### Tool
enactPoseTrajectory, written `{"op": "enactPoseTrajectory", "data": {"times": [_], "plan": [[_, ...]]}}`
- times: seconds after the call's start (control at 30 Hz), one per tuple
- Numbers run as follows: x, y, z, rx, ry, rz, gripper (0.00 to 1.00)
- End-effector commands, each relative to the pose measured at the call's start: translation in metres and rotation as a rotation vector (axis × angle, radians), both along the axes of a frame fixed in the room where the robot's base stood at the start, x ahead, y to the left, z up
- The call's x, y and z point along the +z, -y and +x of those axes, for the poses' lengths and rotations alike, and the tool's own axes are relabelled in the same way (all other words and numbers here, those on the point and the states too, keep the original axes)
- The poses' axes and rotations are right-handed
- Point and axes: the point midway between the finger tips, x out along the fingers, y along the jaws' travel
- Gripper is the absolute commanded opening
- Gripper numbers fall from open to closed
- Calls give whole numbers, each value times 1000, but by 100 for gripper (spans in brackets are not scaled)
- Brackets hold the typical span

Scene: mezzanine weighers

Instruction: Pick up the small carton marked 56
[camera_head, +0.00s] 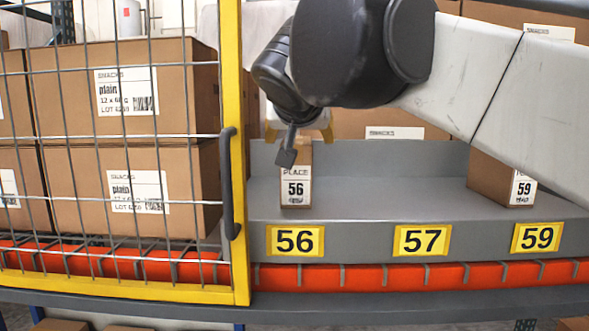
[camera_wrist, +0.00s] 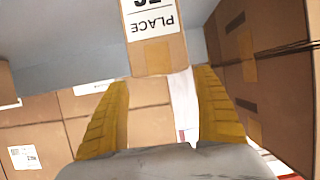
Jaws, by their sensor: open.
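The small carton marked 56 (camera_head: 296,190) is a narrow brown box with a white label. It stands upright on the grey shelf tray above the yellow 56 tag (camera_head: 295,241). My gripper (camera_head: 299,137) is at the carton's top, pointing down, with part of the fingers hidden by my wrist. In the wrist view the open yellow fingers (camera_wrist: 161,78) lie either side of a gap, and the carton (camera_wrist: 155,52) lines up with that gap, its label upside down. I see no finger touching it, and cannot tell how far it reaches between them.
A carton marked 59 (camera_head: 498,181) stands at the right, partly behind my arm. The tray (camera_head: 390,205) is bare above tag 57 (camera_head: 422,240). A yellow-framed mesh gate (camera_head: 238,150) with a grey handle stands close left. Large snack cartons (camera_head: 375,124) stand behind.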

Motion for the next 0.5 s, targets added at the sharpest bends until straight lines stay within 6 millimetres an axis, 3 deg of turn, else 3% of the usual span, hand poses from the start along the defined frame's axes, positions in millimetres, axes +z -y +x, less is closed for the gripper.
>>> {"op": "enactPoseTrajectory", "data": {"times": [0.27,0.5], "plan": [[-16,-4,37,-1,0,1,79],[-18,-4,40,0,0,0,79]]}}
